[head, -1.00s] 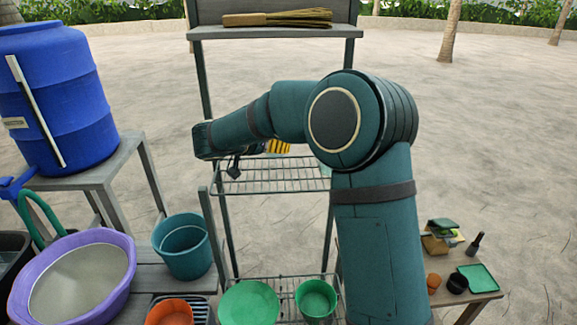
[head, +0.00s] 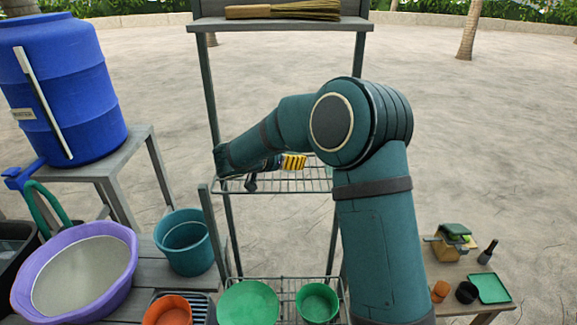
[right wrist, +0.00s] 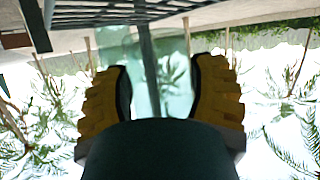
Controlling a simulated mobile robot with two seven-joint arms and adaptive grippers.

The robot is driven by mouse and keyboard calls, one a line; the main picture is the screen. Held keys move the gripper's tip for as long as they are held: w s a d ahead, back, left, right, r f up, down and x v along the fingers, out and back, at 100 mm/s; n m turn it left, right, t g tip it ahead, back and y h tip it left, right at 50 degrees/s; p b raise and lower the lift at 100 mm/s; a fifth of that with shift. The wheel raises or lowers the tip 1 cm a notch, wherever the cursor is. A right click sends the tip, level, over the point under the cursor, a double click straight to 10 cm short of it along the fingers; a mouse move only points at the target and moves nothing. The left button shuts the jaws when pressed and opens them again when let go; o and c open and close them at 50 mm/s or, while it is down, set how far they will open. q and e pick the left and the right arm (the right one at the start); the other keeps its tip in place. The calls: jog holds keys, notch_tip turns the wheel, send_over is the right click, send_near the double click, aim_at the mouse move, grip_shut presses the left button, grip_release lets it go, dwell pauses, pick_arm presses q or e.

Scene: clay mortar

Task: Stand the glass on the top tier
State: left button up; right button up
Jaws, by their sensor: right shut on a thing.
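My right arm reaches across the head view to the rack. My right gripper (head: 293,161), with yellow ribbed fingers, is just above or level with the upper wire tier (head: 285,187). In the right wrist view, the gripper (right wrist: 160,100) is shut on a clear, pale greenish glass (right wrist: 146,65) between its fingers. The glass is too see-through to make out in the head view. I cannot tell whether its base touches the wires. My left gripper is not in view.
On the lower wire tier are a green plate (head: 249,303) and a green bowl (head: 317,302). A wooden shelf (head: 285,24) with a brush (head: 283,10) is above. A blue barrel (head: 62,88), purple basin (head: 76,280) and teal bucket (head: 184,243) stand at left.

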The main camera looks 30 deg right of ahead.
jog(key=shift+w+f, duration=0.1)
jog(key=shift+f, duration=1.35)
jog(key=shift+f, duration=0.1)
jog(key=o, duration=1.4)
jog(key=shift+c, duration=0.2)
jog(key=v, duration=1.2)
